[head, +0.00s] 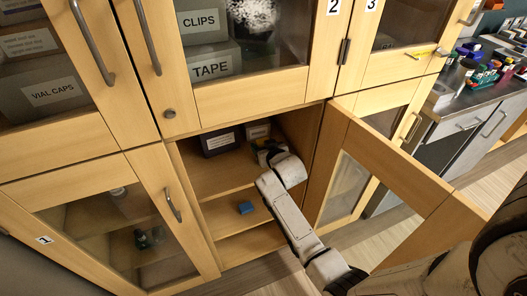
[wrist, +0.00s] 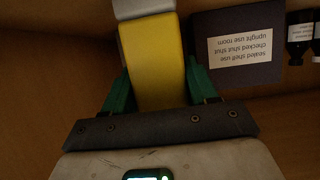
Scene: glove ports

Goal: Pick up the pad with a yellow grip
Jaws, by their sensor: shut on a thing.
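The pad's yellow grip (wrist: 158,62) lies between the two green fingers of my gripper (wrist: 157,78) in the wrist view. My gripper is shut on this grip. A pale grey part of the pad (wrist: 143,8) shows beyond the yellow at the top edge and is cut off by the frame. In the head view my gripper (head: 266,150) is inside the open cabinet, at the upper shelf. My wrist hides most of it and the pad there. I cannot tell whether the pad touches the shelf.
A dark labelled box (wrist: 237,70) and small dark bottles (wrist: 299,40) stand right of the grip in the wrist view. In the head view, a dark bin (head: 219,143) stands on the upper shelf, a blue block (head: 246,207) lies lower, and the open door (head: 400,185) flanks my arm.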

